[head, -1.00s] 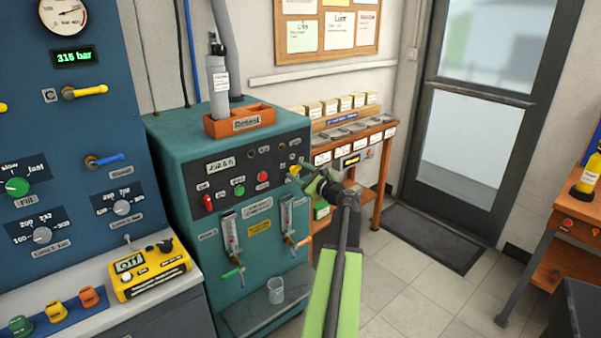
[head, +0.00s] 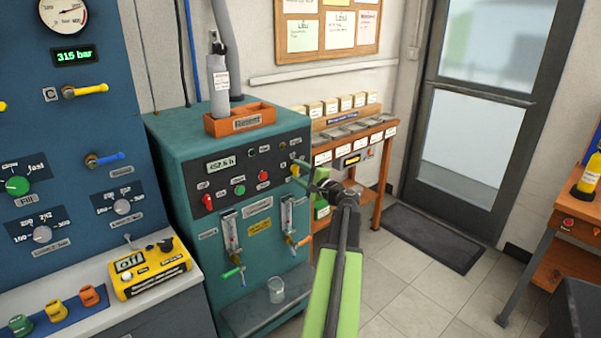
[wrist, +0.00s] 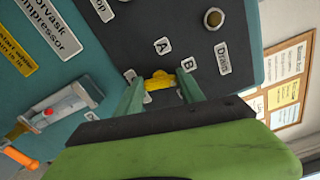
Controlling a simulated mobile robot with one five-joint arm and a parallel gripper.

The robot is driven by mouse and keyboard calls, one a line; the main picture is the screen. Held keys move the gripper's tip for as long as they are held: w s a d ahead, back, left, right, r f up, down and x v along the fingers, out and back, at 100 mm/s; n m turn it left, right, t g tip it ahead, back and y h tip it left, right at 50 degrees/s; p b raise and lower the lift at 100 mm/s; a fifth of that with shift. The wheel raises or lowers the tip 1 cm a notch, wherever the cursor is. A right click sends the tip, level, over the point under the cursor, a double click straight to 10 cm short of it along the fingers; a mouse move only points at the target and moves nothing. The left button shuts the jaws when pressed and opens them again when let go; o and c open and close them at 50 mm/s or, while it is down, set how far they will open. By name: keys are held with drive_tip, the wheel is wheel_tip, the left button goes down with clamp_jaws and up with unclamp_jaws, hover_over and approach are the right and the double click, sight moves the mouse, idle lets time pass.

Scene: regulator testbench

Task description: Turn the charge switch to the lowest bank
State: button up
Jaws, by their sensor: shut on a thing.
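The charge switch appears to be a small yellow knob (wrist: 158,84) on the dark upper panel of the teal compressor. In the wrist view, labels A and B sit just above it, and other label edges by the fingers are partly covered. My gripper (wrist: 158,78) has a finger on each side of the knob and is shut on it. In the head view, my gripper (head: 302,174) reaches the right side of the compressor's panel (head: 225,187), and the knob shows only as a small yellow spot there. Its exact pointing direction is hard to tell.
A brass button (wrist: 213,18) with a Drain label is close to my gripper. Red and green controls lie left on the panel, with flow tubes (head: 230,232) below. A wooden bench (head: 385,135) stands behind my arm.

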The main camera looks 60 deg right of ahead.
drive_tip(key=shift+f+n, duration=0.1)
drive_tip(key=shift+n, duration=1)
drive_tip(key=shift+s, duration=0.1)
drive_tip(key=o, duration=1.4)
drive_tip(key=shift+c, duration=0.2)
drive_tip(key=v, duration=1.7)
drive_tip(key=shift+s+a, duration=0.15)
